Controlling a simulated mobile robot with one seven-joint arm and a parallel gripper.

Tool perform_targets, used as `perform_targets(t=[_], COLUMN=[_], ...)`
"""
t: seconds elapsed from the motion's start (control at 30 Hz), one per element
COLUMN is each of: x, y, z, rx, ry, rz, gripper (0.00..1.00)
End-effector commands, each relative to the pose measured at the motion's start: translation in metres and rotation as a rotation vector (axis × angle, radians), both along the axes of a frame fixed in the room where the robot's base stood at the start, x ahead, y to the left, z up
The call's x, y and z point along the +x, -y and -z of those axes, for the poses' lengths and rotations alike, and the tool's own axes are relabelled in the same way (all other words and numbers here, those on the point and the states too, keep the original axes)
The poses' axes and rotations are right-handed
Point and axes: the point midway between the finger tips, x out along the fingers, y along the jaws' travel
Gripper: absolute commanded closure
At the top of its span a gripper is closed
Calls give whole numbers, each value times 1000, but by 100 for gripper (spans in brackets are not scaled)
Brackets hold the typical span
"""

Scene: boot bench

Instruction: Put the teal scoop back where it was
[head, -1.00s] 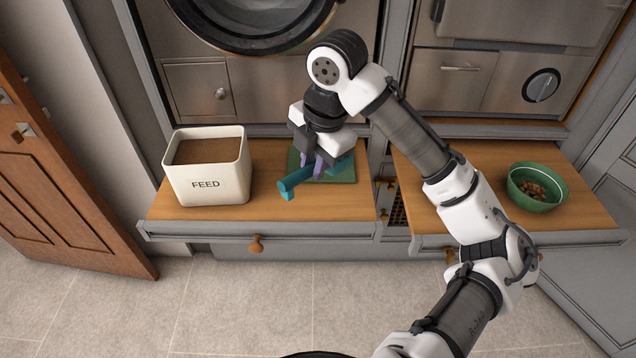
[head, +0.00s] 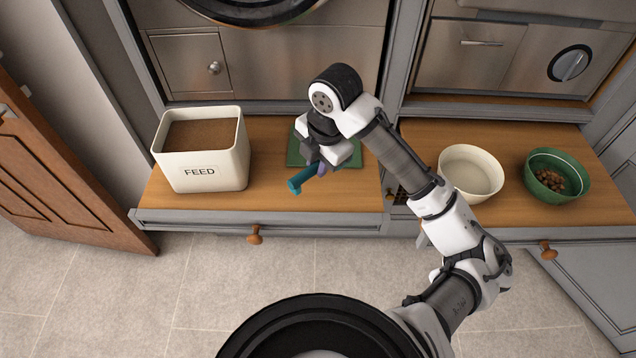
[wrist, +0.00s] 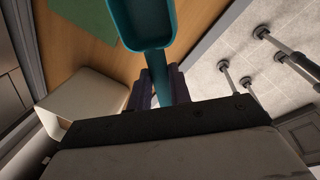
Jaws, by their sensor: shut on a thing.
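My gripper (head: 322,166) is shut on the teal scoop (head: 304,179) above the left wooden shelf, at the front of a green mat (head: 296,153). In the head view one end of the scoop points to the front left, and the gripper hides the rest. In the wrist view the scoop (wrist: 149,22) runs up from between the fingers (wrist: 158,88), with its hollow end cut off by the top edge. The mat (wrist: 85,18) shows at the upper left there. A cream FEED bin (head: 207,174) with brown contents stands left of the gripper.
On the right shelf stand a cream bowl (head: 486,158) and a green bowl (head: 583,184) with brown pieces. My arm crosses in front of the gap between the shelves. The left shelf (head: 268,190) is bare between bin and mat. An open brown door (head: 70,170) stands at left.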

Motion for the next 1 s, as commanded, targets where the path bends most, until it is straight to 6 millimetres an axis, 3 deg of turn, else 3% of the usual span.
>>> perform_targets(t=[0.1, 0.53, 0.97, 1.0], x=[-1, 0, 0, 0], y=[0, 0, 0, 0], z=[25, 74, 85, 84], rx=[2, 3, 1, -1], ry=[-2, -1, 1, 1], rz=[2, 3, 0, 0], gripper=[100, 100, 100, 78])
